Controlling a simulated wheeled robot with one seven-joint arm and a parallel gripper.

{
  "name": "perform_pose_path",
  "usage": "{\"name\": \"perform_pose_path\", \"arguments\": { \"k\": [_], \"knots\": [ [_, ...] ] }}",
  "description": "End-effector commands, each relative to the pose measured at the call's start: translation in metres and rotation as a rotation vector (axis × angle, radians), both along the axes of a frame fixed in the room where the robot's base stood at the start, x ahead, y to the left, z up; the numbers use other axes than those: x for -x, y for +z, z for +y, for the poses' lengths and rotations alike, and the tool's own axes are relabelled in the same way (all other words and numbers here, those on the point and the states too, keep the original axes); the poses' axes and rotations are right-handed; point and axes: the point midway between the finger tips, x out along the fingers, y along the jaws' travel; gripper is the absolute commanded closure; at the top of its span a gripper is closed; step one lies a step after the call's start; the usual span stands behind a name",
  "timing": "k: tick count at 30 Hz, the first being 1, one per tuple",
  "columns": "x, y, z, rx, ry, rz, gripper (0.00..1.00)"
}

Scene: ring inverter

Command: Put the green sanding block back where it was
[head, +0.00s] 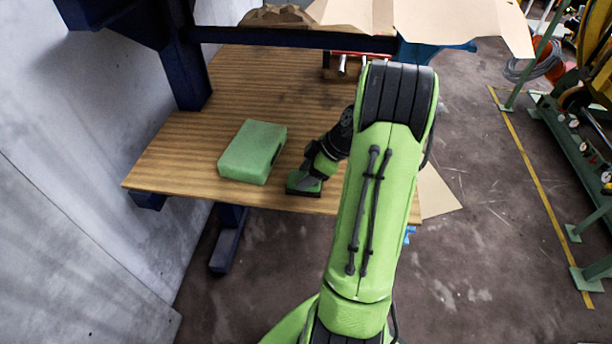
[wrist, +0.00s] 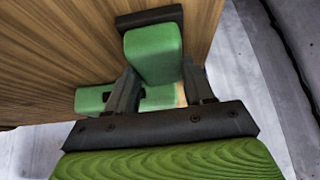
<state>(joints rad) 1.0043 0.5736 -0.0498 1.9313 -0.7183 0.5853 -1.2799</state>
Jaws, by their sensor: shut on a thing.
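The green sanding block (head: 312,186) is at the tip of my gripper (head: 303,180), close to the table's front edge. In the wrist view, the block (wrist: 154,52) sits between the two dark fingers of my gripper (wrist: 158,88), which are shut on it. A black plate (wrist: 150,17) lies along the block's far side. In the head view, my gripper hides part of the block. The block is at or just above the tabletop; I cannot tell whether it touches.
A larger green box (head: 253,150) lies on the wooden table (head: 180,150), just left of my gripper. A dark blue post (head: 188,70) and crossbar (head: 290,38) stand behind. A grey wall (head: 80,130) is at the left. The tabletop left of the box is clear.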

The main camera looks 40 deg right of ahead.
Motion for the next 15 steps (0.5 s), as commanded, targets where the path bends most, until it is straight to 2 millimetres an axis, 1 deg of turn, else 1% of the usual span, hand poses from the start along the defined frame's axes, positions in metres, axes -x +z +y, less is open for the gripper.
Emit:
{"name": "perform_pose_path", "arguments": {
  "k": [5, 8, 9, 13, 15],
  "knots": [
    [-0.0001, 0.0016, -0.0004, 0.002, -0.001, 0.000, 0.92],
    [-0.0002, -0.0020, -0.0003, 0.002, -0.001, 0.000, 0.92],
    [-0.0001, -0.0014, -0.0003, 0.001, -0.001, 0.000, 0.43],
    [-0.0001, -0.0006, -0.0003, 0.001, -0.001, 0.000, 0.23],
    [-0.0001, -0.0006, -0.0003, 0.001, -0.001, 0.000, 0.22]
  ]
}}
